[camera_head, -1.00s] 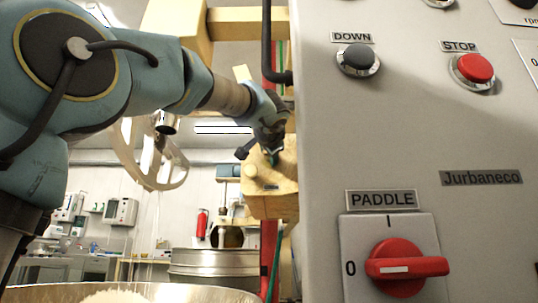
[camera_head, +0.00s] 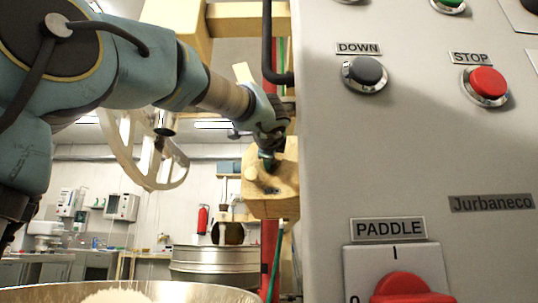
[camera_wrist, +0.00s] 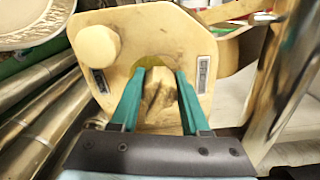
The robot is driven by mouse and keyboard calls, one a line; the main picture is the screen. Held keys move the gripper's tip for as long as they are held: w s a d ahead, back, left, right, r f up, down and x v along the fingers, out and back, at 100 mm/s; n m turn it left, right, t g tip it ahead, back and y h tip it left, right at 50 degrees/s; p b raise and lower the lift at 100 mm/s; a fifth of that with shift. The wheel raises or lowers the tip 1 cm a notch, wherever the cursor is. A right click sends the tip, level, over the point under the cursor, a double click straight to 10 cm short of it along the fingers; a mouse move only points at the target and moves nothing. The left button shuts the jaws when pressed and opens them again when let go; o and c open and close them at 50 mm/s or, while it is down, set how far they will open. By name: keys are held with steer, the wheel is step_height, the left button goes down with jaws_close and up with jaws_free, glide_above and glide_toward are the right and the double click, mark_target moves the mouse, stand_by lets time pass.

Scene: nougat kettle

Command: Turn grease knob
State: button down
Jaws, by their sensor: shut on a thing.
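The grease knob (camera_wrist: 160,88) is a worn, cream-coloured grip on the face of a cream housing (camera_wrist: 135,50). In the wrist view my gripper (camera_wrist: 162,80) has its two green fingers on either side of the knob, shut on it. A dark olive recess shows behind the knob. Small label plates sit left and right of it on the housing. In the head view my gripper (camera_head: 268,160) reaches the top of the same cream housing (camera_head: 270,205), left of the grey panel; the knob itself is hidden there.
The grey control panel (camera_head: 410,150) fills the right side, with a black DOWN button (camera_head: 365,73), a red STOP button (camera_head: 485,85) and a red PADDLE switch (camera_head: 402,287). A metal bowl (camera_head: 215,294) is at the lower left. A metal drum (camera_head: 214,265) stands behind.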

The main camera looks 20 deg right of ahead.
steer(key=shift+d+f+m, duration=0.1)
steer(key=shift+m, duration=0.3)
steer(key=shift+c, duration=1.9)
jaws_free()
steer(key=shift+s, duration=0.1)
steer(key=v, duration=1)
steer(key=shift+s+a+b, duration=0.25)
steer(key=shift+s+b, duration=0.05)
steer(key=shift+b, duration=0.05)
